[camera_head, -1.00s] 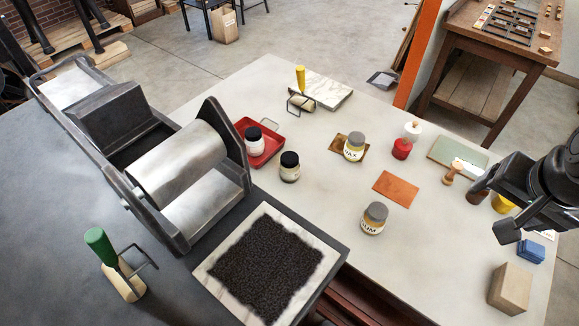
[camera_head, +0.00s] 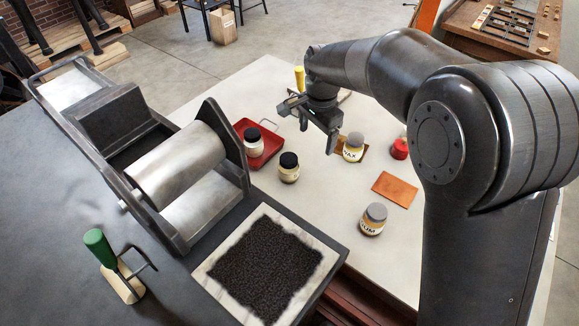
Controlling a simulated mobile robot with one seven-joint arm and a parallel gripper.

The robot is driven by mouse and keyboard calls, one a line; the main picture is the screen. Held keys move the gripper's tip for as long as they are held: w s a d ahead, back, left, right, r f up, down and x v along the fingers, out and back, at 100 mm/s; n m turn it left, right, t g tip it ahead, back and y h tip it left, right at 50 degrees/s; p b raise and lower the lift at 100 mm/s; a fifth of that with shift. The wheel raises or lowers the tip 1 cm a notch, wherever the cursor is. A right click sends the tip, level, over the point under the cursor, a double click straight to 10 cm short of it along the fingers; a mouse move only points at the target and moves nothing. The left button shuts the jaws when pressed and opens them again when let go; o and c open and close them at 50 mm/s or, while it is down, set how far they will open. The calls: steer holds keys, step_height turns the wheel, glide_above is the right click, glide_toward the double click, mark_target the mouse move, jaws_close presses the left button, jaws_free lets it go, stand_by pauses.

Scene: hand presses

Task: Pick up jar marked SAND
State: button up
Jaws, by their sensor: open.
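I cannot read the word SAND on any jar. A black-lidded jar (camera_head: 289,174) stands upright on the pale table, its label turned or too small to read. Another black-lidded jar (camera_head: 254,146) stands in a red tray (camera_head: 270,149), its label also unreadable. A grey-lidded jar reading WAX (camera_head: 352,155) stands on a brown square. A grey-lidded jar whose label seems to end in UM (camera_head: 371,225) stands nearer the front. My gripper (camera_head: 308,124) is open and empty, above the table behind the free-standing black-lidded jar and left of the WAX jar.
A press with a metal roller (camera_head: 178,163) stands at left. A dark granular patch on a white slab (camera_head: 230,248) lies in front. A green-handled roller (camera_head: 112,265) is at lower left. An orange-brown square (camera_head: 395,189) and a red pot (camera_head: 399,149) lie to the right. My arm hides the right table.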

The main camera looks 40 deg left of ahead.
glide_above(286, 158)
step_height(286, 158, down, 6)
steer(key=shift+r, duration=0.15)
step_height(286, 158, down, 5)
steer(key=shift+r, duration=0.15)
steer(key=shift+w+d+f, duration=0.15)
steer(key=shift+f, duration=1.35)
steer(key=shift+w+d+f, duration=0.1)
steer(key=shift+d+f, duration=0.05)
steer(key=shift+f, duration=1.35)
steer(key=shift+c, duration=0.3)
steer(key=c, duration=1.1)
steer(key=shift+r, duration=0.15)
steer(key=shift+c, duration=0.2)
